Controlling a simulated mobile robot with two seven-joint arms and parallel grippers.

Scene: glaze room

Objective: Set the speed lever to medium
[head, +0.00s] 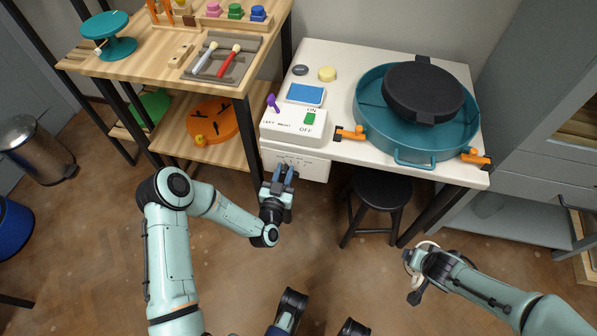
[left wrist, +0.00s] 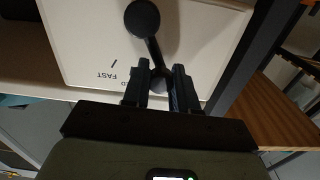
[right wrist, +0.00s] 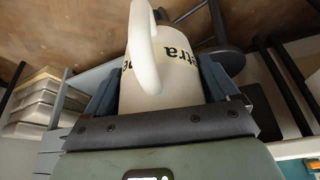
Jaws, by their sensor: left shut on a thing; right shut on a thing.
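The speed lever (left wrist: 152,48), a black rod with a round black knob, stands on a white panel (left wrist: 90,45) in the left wrist view. A tick mark and the word FAST show on the panel; other lettering is mostly hidden. In the head view the panel (head: 312,167) is on the front of the wheel's housing. My left gripper (head: 284,172) is at that panel; its fingers (left wrist: 160,88) are on either side of the lever's lower part, shut on it. My right gripper (right wrist: 160,95) is shut on a white jug (right wrist: 155,70) with dark lettering, away from the wheel.
The white wheel table (head: 345,60) carries a teal splash pan (head: 440,145) with a black wheel head (head: 425,90) and an ON/OFF switch box (head: 290,128). A black stool (head: 381,188) stands below. A wooden shelf unit (head: 140,68) is at left.

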